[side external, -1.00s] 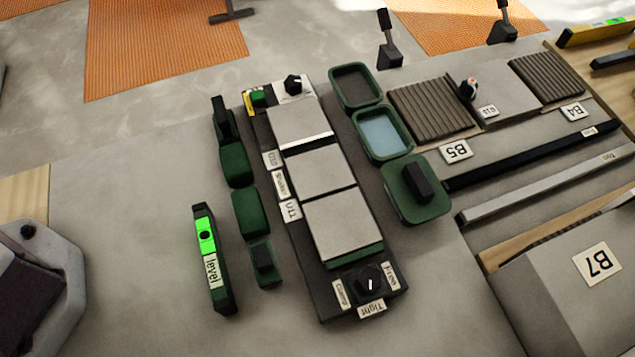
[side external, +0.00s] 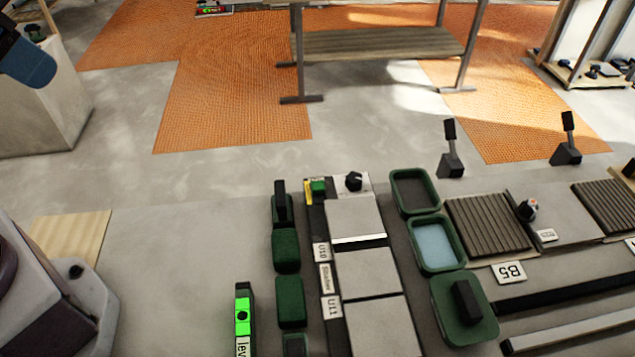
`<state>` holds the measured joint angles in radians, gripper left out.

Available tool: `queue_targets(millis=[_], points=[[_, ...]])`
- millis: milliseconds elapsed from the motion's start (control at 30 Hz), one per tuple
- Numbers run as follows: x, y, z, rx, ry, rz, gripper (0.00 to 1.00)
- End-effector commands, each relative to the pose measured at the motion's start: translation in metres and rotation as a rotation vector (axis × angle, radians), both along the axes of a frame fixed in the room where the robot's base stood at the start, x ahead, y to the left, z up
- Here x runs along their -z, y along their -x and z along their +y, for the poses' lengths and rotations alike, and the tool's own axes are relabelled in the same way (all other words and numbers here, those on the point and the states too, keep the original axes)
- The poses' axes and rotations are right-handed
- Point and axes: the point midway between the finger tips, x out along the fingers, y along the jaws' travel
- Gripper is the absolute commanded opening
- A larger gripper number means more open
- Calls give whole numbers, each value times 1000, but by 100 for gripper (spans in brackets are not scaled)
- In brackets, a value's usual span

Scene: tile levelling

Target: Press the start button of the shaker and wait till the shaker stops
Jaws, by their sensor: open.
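The shaker (side external: 330,322) is a long dark bed with labels U10, Shaker and U11 along its left edge. Grey square tiles (side external: 356,220) lie on it in a row. A green button (side external: 318,187) sits at its far left end by a yellow label. A black knob (side external: 354,181) on a white plate sits to the button's right. The shaker's near end is cut off by the bottom edge. My gripper is not in view. Whether the shaker is moving cannot be told.
Green blocks (side external: 286,250) and a level (side external: 243,312) lie left of the shaker. Two black levers (side external: 452,160) stand behind. A bench (side external: 385,45) stands beyond.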

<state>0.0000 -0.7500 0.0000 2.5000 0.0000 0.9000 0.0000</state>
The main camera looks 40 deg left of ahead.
Motion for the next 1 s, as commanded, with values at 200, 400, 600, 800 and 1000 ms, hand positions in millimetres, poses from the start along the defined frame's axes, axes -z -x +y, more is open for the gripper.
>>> queue_targets(millis=[200, 400, 600, 800, 1000], points=[[0, 0, 0, 0, 0, 0, 0], [0, 0, 0, 0, 0, 0, 0], [0, 0, 0, 0, 0, 0, 0], [0, 0, 0, 0, 0, 0, 0], [0, 0, 0, 0, 0, 0, 0]])
